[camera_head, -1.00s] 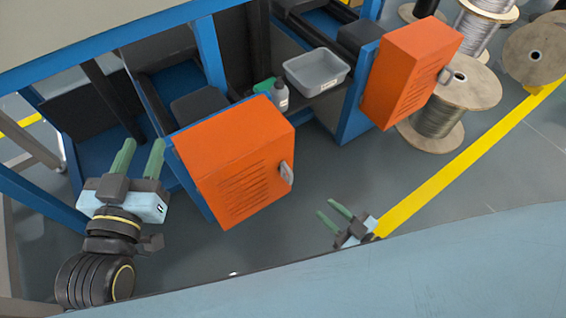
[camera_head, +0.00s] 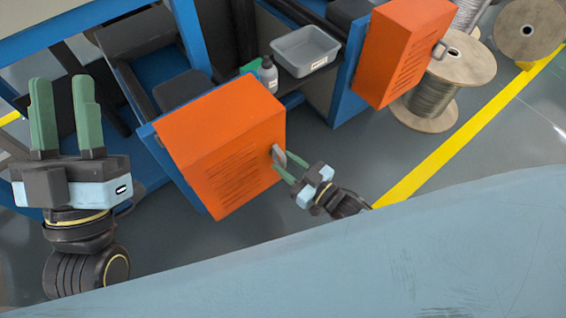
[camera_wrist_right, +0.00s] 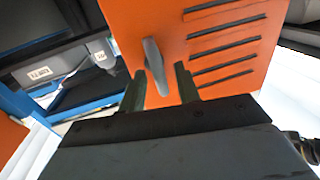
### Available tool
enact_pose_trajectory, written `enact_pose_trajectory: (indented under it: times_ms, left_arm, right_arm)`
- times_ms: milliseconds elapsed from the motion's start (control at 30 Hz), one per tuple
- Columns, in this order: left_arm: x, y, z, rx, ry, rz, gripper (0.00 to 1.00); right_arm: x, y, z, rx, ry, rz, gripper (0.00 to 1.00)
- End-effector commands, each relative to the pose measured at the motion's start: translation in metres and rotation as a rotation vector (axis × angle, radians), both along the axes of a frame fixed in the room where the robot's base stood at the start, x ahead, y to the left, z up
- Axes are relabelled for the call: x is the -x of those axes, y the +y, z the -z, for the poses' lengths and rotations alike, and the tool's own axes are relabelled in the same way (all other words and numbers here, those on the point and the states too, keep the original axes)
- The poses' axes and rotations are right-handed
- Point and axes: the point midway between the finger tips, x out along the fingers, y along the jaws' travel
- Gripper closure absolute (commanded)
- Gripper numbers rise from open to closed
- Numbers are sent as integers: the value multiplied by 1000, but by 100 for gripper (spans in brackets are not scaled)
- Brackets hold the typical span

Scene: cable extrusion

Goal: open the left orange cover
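The left orange cover (camera_head: 222,140) is a box-shaped door with slotted vents on its front, on the blue machine frame. It looks shut. Its grey handle (camera_head: 279,157) sticks out near its right edge; it also shows in the right wrist view (camera_wrist_right: 156,66). My right gripper (camera_head: 287,168) is at the handle, its green fingers apart. In the right wrist view the handle stands just ahead of and between the fingertips (camera_wrist_right: 160,80); I cannot tell whether they touch it. My left gripper (camera_head: 62,82) is open and empty, left of the cover, fingers pointing up.
A second orange cover (camera_head: 404,50) is at the right. Between the covers are a grey bin (camera_head: 305,51) and a bottle (camera_head: 267,74). Wire spools (camera_head: 450,75) stand at the far right. The floor (camera_head: 350,155) right of the left cover is clear.

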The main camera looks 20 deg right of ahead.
Motion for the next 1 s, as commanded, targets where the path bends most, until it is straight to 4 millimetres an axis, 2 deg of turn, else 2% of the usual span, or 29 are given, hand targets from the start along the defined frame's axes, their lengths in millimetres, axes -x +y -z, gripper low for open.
enact_pose_trajectory:
  times_ms: [200, 500, 767, 1000]
  left_arm:
    - [6, 2, -3, 21, -68, -1, 64]
    - [7, 2, -4, 22, -76, 0, 64]
    - [7, 2, -4, 23, -75, -1, 64]
    - [7, 2, -4, 22, -74, -1, 64]
  right_arm:
    - [-13, 8, 1, 1, 1, 0, 67]
    - [-14, 8, 0, 1, 1, 0, 67]
    - [-14, 9, 0, 1, 1, -1, 100]
    - [-13, 10, 0, -1, 0, -3, 100]
